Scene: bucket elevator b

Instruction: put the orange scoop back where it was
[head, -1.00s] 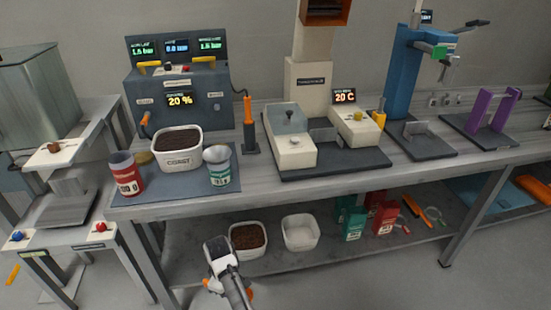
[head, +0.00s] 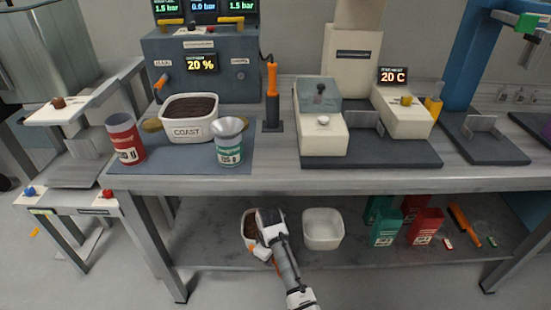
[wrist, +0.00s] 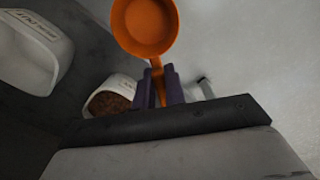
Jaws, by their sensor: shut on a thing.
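The orange scoop (wrist: 143,27) is held by its handle between the dark fingers of my gripper (wrist: 160,88) in the wrist view, its round bowl beyond the fingertips. My gripper also shows in the head view (head: 268,222), at the front of the lower shelf (head: 365,255). There it covers part of a white bin with brown contents (head: 248,218). That bin also shows in the wrist view (wrist: 112,101), beyond the fingers. No touch between scoop and bin can be made out.
A second white bin (head: 322,231) stands right of the brown-filled one. Red and green packs (head: 425,226) and an orange-handled tool (head: 458,217) are farther right. The bench top (head: 275,178) hangs over the shelf. A table leg (head: 155,247) stands to the left.

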